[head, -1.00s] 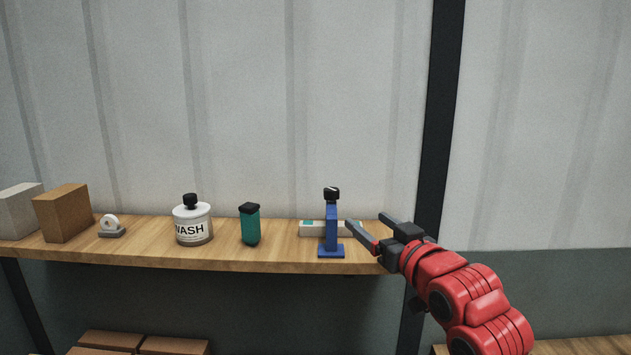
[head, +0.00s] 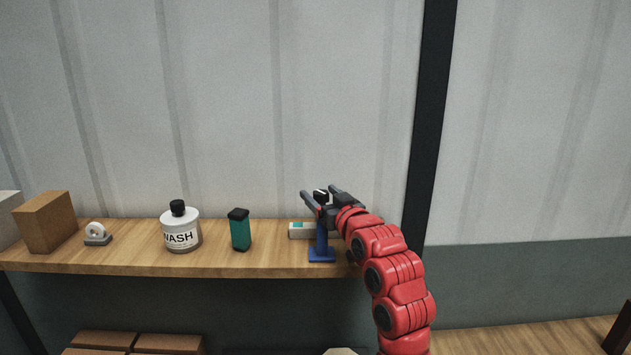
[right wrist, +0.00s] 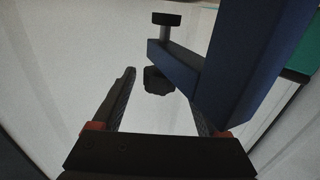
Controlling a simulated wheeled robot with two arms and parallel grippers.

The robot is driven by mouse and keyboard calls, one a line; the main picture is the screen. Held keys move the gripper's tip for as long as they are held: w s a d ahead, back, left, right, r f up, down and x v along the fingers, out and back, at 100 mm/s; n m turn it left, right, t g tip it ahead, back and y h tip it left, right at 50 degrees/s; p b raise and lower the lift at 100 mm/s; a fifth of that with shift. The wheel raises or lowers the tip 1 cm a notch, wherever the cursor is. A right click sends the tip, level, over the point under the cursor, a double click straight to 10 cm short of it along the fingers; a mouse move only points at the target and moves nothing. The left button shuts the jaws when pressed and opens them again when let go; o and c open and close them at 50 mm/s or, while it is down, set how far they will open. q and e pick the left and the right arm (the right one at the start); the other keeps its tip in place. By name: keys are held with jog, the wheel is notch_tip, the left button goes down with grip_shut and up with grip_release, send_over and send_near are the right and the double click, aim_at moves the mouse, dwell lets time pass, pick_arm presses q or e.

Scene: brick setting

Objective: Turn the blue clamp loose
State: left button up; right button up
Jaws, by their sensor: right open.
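The blue clamp (head: 321,254) stands upright on the wooden shelf, with a black knob (head: 320,195) at its top. My right gripper (head: 319,191) is open at the top of the clamp, with one finger on either side of the knob. In the right wrist view, the clamp's blue frame (right wrist: 240,65) fills the upper right and covers part of the right finger. The dark knob (right wrist: 158,81) shows between the open fingers (right wrist: 160,95), not gripped; whether a finger touches it I cannot tell. My left gripper is not in view.
The wooden shelf (head: 130,260) also bears a white-teal box (head: 300,230) behind the clamp, a teal bottle (head: 240,233), a white wash bottle (head: 181,230), a small grey-white item (head: 97,234) and a brown block (head: 46,222). A dark post (head: 428,130) stands to the right.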

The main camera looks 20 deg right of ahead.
aim_at(317, 191)
jog(key=shift+w+a+p, duration=0.15)
jog(key=shift+w+p, duration=0.1)
jog(key=shift+w, duration=0.6)
jog(key=shift+w+a+p, duration=0.1)
jog(key=shift+w+p, duration=0.1)
jog(key=shift+w, duration=0.65)
